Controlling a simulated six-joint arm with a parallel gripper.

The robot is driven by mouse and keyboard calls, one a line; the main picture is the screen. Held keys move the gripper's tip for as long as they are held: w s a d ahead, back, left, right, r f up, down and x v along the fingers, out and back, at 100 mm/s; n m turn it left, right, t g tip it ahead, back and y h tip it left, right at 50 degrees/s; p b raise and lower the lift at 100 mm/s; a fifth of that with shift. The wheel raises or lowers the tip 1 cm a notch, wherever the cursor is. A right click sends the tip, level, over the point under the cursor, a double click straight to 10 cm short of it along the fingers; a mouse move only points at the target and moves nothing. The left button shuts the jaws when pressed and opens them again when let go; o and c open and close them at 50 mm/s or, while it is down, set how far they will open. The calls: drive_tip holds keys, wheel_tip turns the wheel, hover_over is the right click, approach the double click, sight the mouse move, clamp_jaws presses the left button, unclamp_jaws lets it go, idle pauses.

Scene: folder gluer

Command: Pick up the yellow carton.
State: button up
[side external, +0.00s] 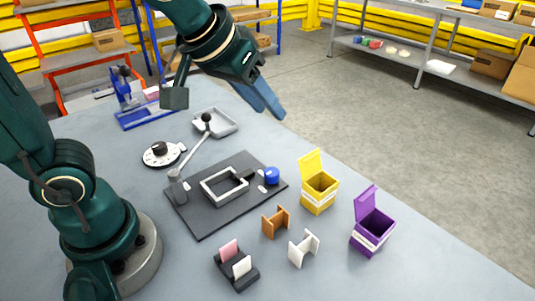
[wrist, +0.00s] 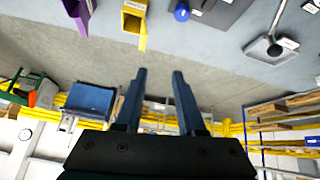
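The yellow carton (side external: 318,196) stands upright on the grey table near its right edge, with its lid raised and a white band low on its body. It also shows at the top of the wrist view (wrist: 133,22). My gripper (side external: 272,112) is high above the table, up and to the left of the carton in the side view, and well apart from it. In the wrist view my gripper (wrist: 157,74) has its two blue fingers spread, with nothing between them.
A purple carton (side external: 372,232) stands right of the yellow one. Orange (side external: 276,222) and white (side external: 303,248) folded pieces stand in front. A dark plate (side external: 215,212) with a frame, lever and blue knob (side external: 272,175) lies left. Shelves (side external: 430,50) stand behind.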

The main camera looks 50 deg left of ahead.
sight(329, 189)
drive_tip(key=w+d+f, duration=0.2)
drive_tip(key=d+f, duration=0.1)
drive_tip(key=f, duration=0.1)
drive_tip(key=w+d+f+m+g, duration=0.1)
drive_tip(key=w+d+f, duration=0.1)
drive_tip(key=d+f, duration=0.1)
drive_tip(key=w+d+f+m+g, duration=0.1)
drive_tip(key=w+d+f, duration=0.1)
drive_tip(key=f, duration=0.3)
drive_tip(key=shift+w+d+f, duration=0.2)
drive_tip(key=shift+w+d, duration=0.1)
drive_tip(key=shift+d, duration=0.1)
drive_tip(key=shift+d+f+g, duration=0.1)
drive_tip(key=shift+f+g, duration=0.2)
drive_tip(key=shift+x, duration=2.25)
clamp_jaws()
